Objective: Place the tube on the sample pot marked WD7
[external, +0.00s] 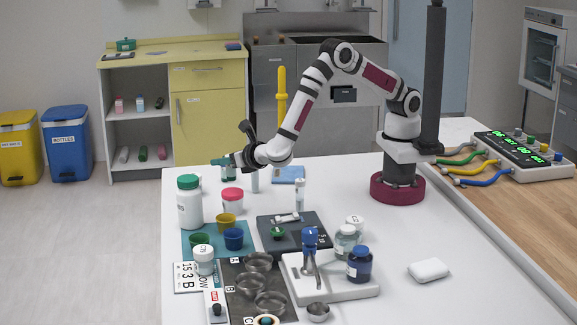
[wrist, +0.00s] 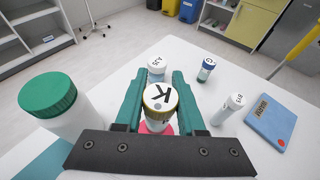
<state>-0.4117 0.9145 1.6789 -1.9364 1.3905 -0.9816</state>
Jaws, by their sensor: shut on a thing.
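My gripper (wrist: 158,88) has its teal fingers shut on a tube (wrist: 160,97) with a white, gold-rimmed cap marked K. In the external view my gripper (external: 227,168) is above the back left of the white table, where the held tube is hard to make out. A white-capped pot (wrist: 157,66) stands just beyond the fingers; its small mark is not clear. Other white-lidded pots (external: 204,259) (external: 354,224) stand at the front left and mid-table. I cannot read WD7 on any lid. A pink-topped pot (external: 232,199) is below the gripper, partly hidden in the wrist view.
A tall green-capped bottle (external: 189,205) stands close left of my gripper. A white tube (wrist: 233,104), a blue-labelled tube (wrist: 206,68) and a blue book (wrist: 271,121) are to the right. Small coloured cups, dishes and a scale crowd the front; the table's right middle is mostly clear.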

